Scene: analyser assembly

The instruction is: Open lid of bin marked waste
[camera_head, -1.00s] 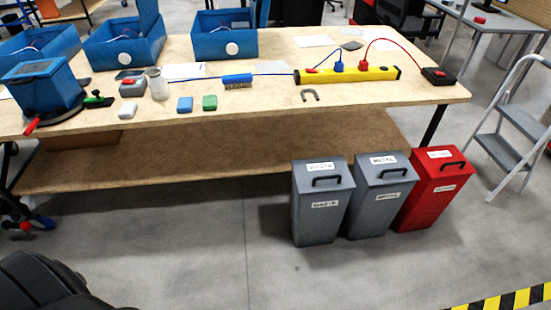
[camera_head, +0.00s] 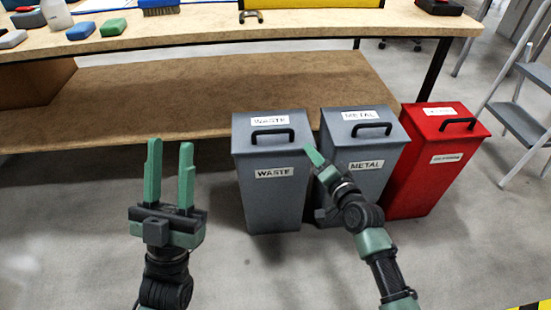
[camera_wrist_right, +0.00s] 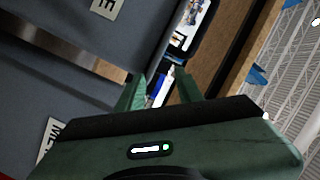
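The waste bin (camera_head: 272,205) is grey, with a WASTE label on its front and a black handle (camera_head: 273,133) on its lid (camera_head: 245,138). The lid is shut. My left gripper (camera_head: 169,165) is open and empty, to the left of the bin and apart from it. My right gripper (camera_head: 314,160) is in front of the gap between the waste and metal bins, seen edge-on in the head view. In the right wrist view its two fingers (camera_wrist_right: 160,92) are apart with nothing between them.
The grey metal bin (camera_head: 376,158) stands close to the right of the waste bin. A red bin (camera_head: 425,188) stands right of that. The workbench (camera_head: 190,40) with a lower shelf (camera_head: 200,95) is behind. A stepladder (camera_head: 515,110) is at the right. Floor in front is clear.

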